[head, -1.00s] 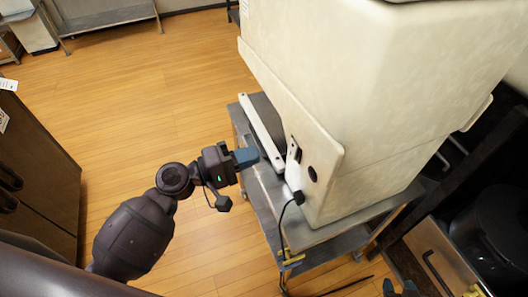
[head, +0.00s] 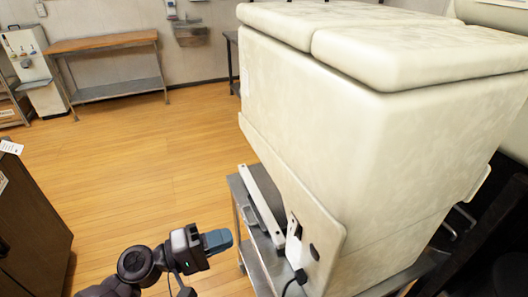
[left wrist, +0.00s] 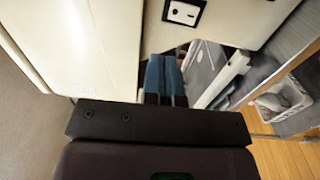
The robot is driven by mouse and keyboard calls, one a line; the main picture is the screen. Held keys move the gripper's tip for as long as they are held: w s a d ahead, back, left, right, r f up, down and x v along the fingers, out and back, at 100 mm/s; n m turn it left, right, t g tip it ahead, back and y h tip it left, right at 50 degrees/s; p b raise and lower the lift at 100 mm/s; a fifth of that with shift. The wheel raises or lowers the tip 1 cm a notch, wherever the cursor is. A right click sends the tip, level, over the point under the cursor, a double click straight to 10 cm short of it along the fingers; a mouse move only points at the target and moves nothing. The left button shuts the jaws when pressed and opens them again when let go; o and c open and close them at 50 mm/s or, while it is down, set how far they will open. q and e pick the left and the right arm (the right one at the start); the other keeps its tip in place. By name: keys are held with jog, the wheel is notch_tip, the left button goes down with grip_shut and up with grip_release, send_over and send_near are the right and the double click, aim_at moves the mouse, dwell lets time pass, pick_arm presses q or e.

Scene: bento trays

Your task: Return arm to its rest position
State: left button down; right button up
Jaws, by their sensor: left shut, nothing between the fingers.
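My left gripper (head: 218,241) is at the bottom of the head view, left of a large cream appliance (head: 330,130). Its blue fingers are shut with nothing between them, and they point right toward the appliance's metal stand. The fingers (left wrist: 165,78) also show in the left wrist view, close together, with the appliance's pale panel (left wrist: 95,40) beside them. Most of my left arm is cut off by the lower edge of the head view. My right gripper does not show in either current view.
The metal stand (head: 243,200) under the appliance lies close right of the left gripper. A dark cabinet (head: 35,230) stands at the left edge. Open wooden floor (head: 150,150) lies between them. A wooden-topped bench (head: 105,42) stands by the back wall.

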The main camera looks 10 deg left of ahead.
pick_arm(q)
jog(key=w+a+f+m+t+y, duration=0.1)
jog(key=a+f+m+t+y, duration=0.2)
jog(key=a+f+m+y, duration=0.55)
jog(key=s+a+f+g+y, duration=0.2)
jog(key=s+f+y, duration=0.5)
jog(key=s+f, duration=0.5)
jog(key=shift+s+a+f+n, duration=0.25)
jog(key=shift+s+f+n, duration=0.1)
jog(key=shift+s, duration=0.5)
